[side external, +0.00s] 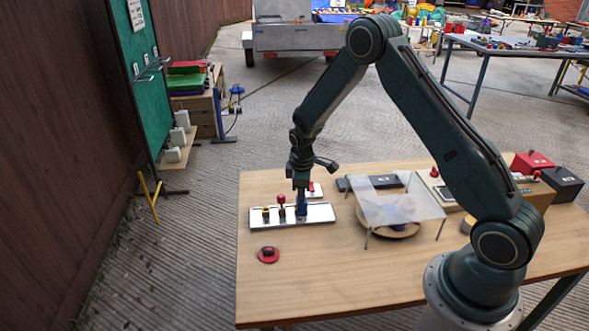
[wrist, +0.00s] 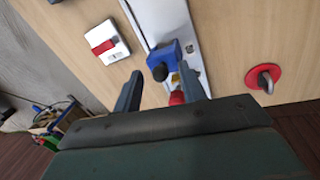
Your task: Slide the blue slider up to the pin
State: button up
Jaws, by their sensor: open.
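The blue slider (wrist: 172,52) sits on a long silver-white plate (wrist: 150,14) in the wrist view. A dark round knob (wrist: 160,73) shows beside its near edge. My gripper (wrist: 164,80) is open, with one finger on each side of the knob and the slider just beyond the tips. I cannot tell whether a finger touches it. In the side view my gripper (side external: 302,193) points down over the blue slider (side external: 302,209), near the right part of the plate (side external: 322,213). I cannot clearly make out the pin.
A red knob (side external: 281,199) and a yellow-black piece (side external: 266,214) stand on the same plate, left of the slider. A red disc (side external: 268,255) with a ring lies in front. A white box with a red switch (wrist: 104,46) is close by. A clear-topped stand (side external: 400,207) is at right.

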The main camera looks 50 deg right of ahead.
grip_shut()
jog(key=shift+w+a, duration=1.25)
grip_release()
jog(key=shift+r, duration=0.15)
notch_tip(320, 180, up, 13)
jog(key=s+a, duration=0.1)
jog(key=a, duration=0.1)
jog(key=shift+s+r, duration=0.15)
jog(key=shift+s, duration=0.15)
